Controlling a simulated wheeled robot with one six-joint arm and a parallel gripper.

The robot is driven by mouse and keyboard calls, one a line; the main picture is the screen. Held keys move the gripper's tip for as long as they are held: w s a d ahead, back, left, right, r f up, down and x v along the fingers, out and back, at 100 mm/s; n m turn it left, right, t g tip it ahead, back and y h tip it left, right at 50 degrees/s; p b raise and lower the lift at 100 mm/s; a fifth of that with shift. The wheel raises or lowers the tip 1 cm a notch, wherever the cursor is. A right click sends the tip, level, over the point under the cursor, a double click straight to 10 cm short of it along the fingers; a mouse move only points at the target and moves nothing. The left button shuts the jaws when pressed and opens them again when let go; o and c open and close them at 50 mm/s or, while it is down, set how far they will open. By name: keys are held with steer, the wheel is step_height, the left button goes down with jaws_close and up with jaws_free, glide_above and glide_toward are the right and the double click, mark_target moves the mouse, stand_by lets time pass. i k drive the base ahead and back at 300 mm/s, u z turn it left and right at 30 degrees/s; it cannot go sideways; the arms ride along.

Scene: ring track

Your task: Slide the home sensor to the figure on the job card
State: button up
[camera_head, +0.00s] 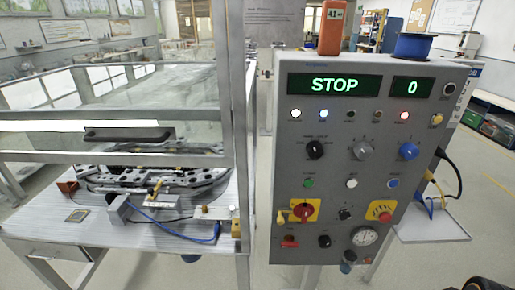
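A ring track (190,180) of grey metal segments stands on the bench at the left, partly hidden behind the clear guard. At its front edge sits a small grey block (118,208) with a blue cable. It may be the home sensor, but I cannot tell for sure. A paper sheet (272,22) with unreadable print hangs behind the panel. I cannot tell which is the job card. My gripper is not in view.
A grey control panel (345,220) stands at the right; its displays read "STOP" (334,85) and "0" (412,89). A framed clear guard (130,95) with a dark handle (130,134) covers the track's upper part. The bench front (50,230) is mostly clear.

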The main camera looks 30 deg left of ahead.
mark_target(152, 192)
steer(key=u, duration=2.7)
steer(key=i, duration=0.9)
steer(key=z, duration=0.1)
